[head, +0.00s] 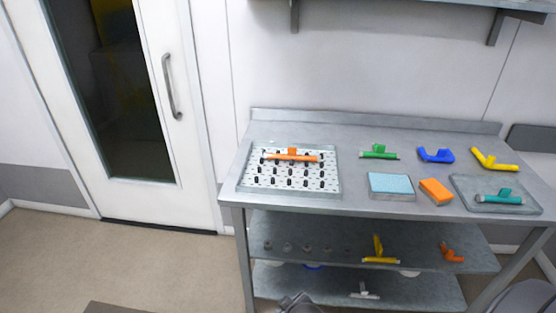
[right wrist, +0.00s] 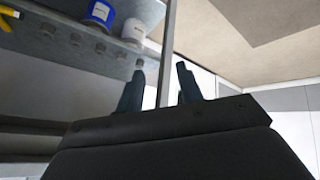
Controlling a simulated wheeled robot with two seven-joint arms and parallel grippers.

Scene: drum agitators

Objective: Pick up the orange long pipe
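The orange long pipe (head: 292,156) lies across the far part of a pegged tray (head: 243,187) on the left of the metal table. It has a short raised orange stub at its middle. My right gripper shows in the right wrist view (right wrist: 158,88), with its two dark fingers apart and nothing between them. A dark gripper-like part (head: 298,303) shows at the bottom edge of the head view, well below the tabletop; I cannot tell which arm it belongs to. No gripper touches the pipe.
Green (head: 379,152), blue (head: 436,155) and yellow (head: 494,160) pipes lie along the table's back. A blue block (head: 391,184), an orange block (head: 436,191) and a tray (head: 465,203) with a teal pipe (head: 499,197) are nearer. Lower shelves hold more pipes, including a smaller orange one (head: 452,253).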

